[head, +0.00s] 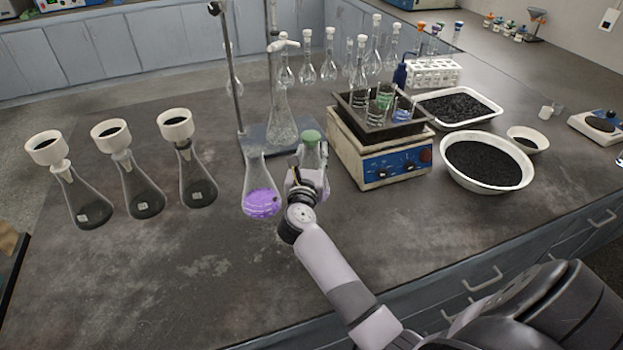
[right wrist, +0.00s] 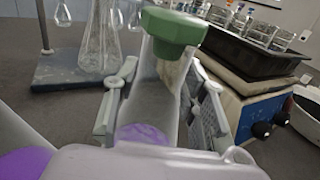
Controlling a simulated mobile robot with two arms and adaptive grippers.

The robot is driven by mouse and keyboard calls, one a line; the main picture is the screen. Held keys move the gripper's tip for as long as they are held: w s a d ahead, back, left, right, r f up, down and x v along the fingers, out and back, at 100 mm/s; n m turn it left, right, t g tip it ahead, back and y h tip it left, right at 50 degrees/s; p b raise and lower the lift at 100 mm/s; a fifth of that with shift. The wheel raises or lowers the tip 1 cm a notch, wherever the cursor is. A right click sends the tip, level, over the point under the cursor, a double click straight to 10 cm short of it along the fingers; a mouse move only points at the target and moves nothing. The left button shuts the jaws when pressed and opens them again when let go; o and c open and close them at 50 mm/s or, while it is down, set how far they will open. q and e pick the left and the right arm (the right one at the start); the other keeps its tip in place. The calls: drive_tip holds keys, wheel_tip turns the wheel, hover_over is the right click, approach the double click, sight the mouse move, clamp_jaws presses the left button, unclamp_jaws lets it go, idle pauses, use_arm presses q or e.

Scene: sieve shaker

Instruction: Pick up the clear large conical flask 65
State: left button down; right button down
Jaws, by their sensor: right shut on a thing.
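My right gripper (head: 306,178) is shut on a clear glass flask with a green stopper (head: 311,152). In the right wrist view the fingers stand on either side of this flask (right wrist: 152,92), and purple shows low in it. The gripper hides its lower part in the head view, so I cannot tell whether it touches the bench. A clear conical flask with purple contents (head: 260,188) stands just left of the gripper. A clear conical flask (head: 282,122) stands on the stand's base behind. No number 65 is readable. My left gripper is not in view.
Several flasks with white funnels (head: 140,190) stand at the left. A hotplate (head: 378,150) with a dark tray of beakers is close right of the gripper. A white bowl of black grains (head: 488,162) is farther right. The bench front is clear.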

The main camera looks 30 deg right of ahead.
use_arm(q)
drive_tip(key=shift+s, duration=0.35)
use_arm(e)
drive_tip(key=shift+r, duration=0.15)
drive_tip(key=shift+r, duration=0.1)
